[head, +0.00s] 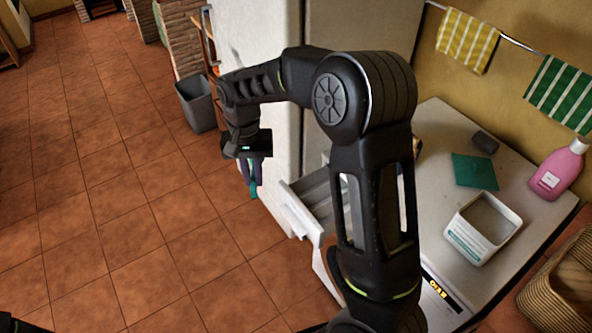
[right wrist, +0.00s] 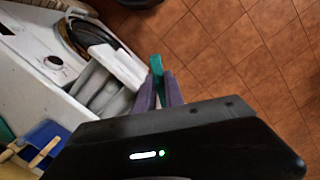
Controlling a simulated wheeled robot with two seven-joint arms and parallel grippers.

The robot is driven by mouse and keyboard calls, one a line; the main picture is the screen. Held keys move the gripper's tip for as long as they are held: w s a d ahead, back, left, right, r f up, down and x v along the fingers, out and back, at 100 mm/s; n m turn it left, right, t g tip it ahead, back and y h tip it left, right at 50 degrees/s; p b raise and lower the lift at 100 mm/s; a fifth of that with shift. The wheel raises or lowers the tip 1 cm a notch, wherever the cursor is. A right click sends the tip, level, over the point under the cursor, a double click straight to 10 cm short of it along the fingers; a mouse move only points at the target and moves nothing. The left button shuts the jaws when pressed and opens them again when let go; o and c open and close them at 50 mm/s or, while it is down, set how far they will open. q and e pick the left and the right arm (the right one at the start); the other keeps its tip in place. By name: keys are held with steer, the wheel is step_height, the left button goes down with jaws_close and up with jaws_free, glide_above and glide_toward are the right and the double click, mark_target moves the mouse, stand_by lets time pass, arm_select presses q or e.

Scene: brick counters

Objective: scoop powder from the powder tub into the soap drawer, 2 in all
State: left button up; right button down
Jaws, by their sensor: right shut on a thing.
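My right gripper (head: 254,178) is shut on a green scoop (head: 254,190). It hangs over the floor, left of the soap drawer and apart from it. In the right wrist view the scoop (right wrist: 157,66) shows as a narrow green piece between the purple fingers; I cannot tell whether it holds powder. The soap drawer (head: 300,212) is pulled out from the white washer, partly hidden by my right arm; its pale compartments also show in the right wrist view (right wrist: 118,62). The powder tub (head: 477,242), white and open with greyish powder inside, stands on the washer top. My left gripper is out of view.
A teal flat piece (head: 475,171), a dark block (head: 485,142) and a pink bottle (head: 560,170) stand near the tub. A wicker basket (head: 555,300) is at lower right. A grey bin (head: 197,105) stands on the floor at the back. The tiled floor at left is clear.

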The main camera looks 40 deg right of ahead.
steer(key=s+d+m+p, duration=0.2)
steer(key=s+d+m, duration=0.3)
steer(key=d+m, duration=0.4)
steer(key=m, duration=0.2)
steer(key=shift+s+f+m+t, duration=0.25)
steer(key=shift+m+t, duration=0.05)
steer(key=shift+t, duration=0.1)
steer(key=shift+a+f, duration=0.1)
steer(key=shift+f, duration=0.05)
